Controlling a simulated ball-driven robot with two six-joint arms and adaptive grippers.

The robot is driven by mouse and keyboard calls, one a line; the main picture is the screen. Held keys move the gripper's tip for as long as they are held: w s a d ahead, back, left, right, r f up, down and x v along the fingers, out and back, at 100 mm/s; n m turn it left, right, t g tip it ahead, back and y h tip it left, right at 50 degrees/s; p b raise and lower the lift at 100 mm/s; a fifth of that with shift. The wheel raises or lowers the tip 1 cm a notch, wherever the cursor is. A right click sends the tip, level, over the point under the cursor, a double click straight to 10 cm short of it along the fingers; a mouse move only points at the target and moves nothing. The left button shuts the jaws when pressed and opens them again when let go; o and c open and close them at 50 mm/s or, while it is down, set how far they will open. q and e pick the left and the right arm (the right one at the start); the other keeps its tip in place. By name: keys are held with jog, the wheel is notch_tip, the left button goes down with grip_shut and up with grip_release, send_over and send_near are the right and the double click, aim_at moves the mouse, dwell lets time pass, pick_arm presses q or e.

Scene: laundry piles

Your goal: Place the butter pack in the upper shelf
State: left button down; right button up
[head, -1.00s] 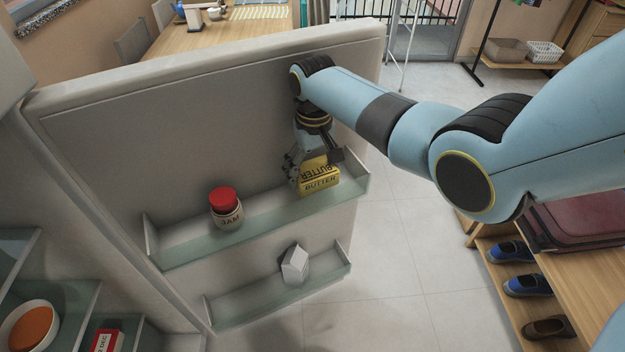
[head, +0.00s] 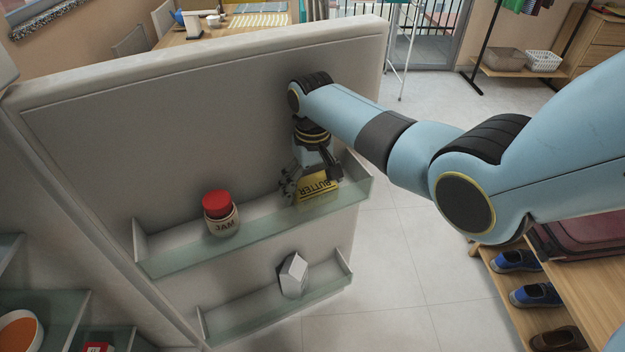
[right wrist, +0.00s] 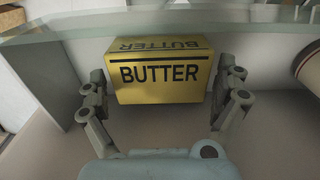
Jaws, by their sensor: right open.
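The yellow butter pack (head: 318,188) is in the upper door shelf (head: 180,256), at its right end, partly seen through the glass front. My right gripper (head: 312,178) is above it, pointing down, with open fingers at either side of the pack. In the right wrist view the butter pack (right wrist: 165,80) sits between the spread fingers of the right gripper (right wrist: 165,98), with gaps visible at both sides. My left gripper is not in view.
A jam jar (head: 221,215) with a red lid stands in the same shelf, to the left. A white carton (head: 292,275) is in the lower door shelf (head: 235,328). Fridge shelves lie at lower left. A wooden rack with shoes (head: 535,294) stands at right.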

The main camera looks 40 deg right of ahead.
aim_at(313, 183)
notch_tip(313, 183, up, 12)
jog(key=shift+p, duration=0.3)
dwell(0.5)
